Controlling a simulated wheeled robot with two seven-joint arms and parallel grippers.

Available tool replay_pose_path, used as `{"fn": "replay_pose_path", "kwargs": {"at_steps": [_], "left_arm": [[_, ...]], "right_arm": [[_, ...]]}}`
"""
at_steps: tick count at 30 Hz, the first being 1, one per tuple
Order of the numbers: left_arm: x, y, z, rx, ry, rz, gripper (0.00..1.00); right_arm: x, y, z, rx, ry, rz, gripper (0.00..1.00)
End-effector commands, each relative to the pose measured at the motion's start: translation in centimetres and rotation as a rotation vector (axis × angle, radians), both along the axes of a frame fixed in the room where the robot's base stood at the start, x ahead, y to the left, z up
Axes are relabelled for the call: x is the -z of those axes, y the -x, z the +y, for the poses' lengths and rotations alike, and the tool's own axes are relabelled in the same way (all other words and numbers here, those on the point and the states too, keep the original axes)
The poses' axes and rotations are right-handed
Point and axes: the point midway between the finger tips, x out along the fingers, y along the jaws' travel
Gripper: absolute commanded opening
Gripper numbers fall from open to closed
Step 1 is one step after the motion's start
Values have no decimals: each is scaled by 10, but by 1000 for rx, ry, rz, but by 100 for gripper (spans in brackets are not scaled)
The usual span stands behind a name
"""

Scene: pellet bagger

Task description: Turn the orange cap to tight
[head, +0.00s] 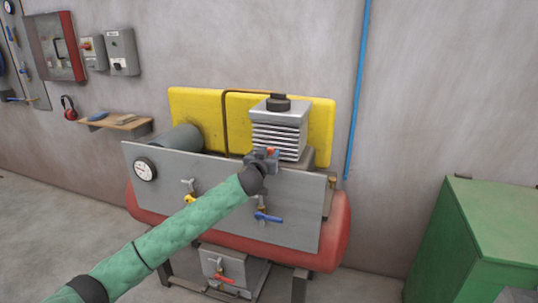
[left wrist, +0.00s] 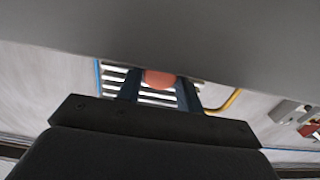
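The orange cap (head: 271,150) shows as a small patch at my left gripper (head: 266,157), by the top edge of the grey panel. In the left wrist view the orange cap (left wrist: 158,79) sits between the two dark blue fingertips of my left gripper (left wrist: 160,88). It fills nearly all the gap, and the fingers look shut on it. The cap's lower part and whatever it sits on are hidden by the gripper. No tightness marking is readable. My right gripper is in neither view.
The grey panel (head: 150,197) carries a gauge, a yellow-handled valve and a blue lever (head: 268,217). A finned motor block (head: 279,135) stands just behind the gripper. A red tank (head: 335,235) lies below. A green cabinet (head: 480,235) stands at the right; floor between is clear.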

Motion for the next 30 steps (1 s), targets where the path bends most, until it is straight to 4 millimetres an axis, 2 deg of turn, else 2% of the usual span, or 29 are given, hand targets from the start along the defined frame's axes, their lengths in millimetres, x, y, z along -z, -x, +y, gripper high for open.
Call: {"fn": "replay_pose_path", "kwargs": {"at_steps": [10, 18, 26, 30], "left_arm": [[-1, 0, 0, 0, -28, -9, 13], [-1, 0, -1, 0, -146, -46, 13], [-2, 0, -1, 0, -316, -102, 13], [-2, 0, -1, -1, -412, -134, 13]], "right_arm": [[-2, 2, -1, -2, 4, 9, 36], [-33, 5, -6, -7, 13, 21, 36], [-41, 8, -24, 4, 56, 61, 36], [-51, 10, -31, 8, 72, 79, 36]]}}
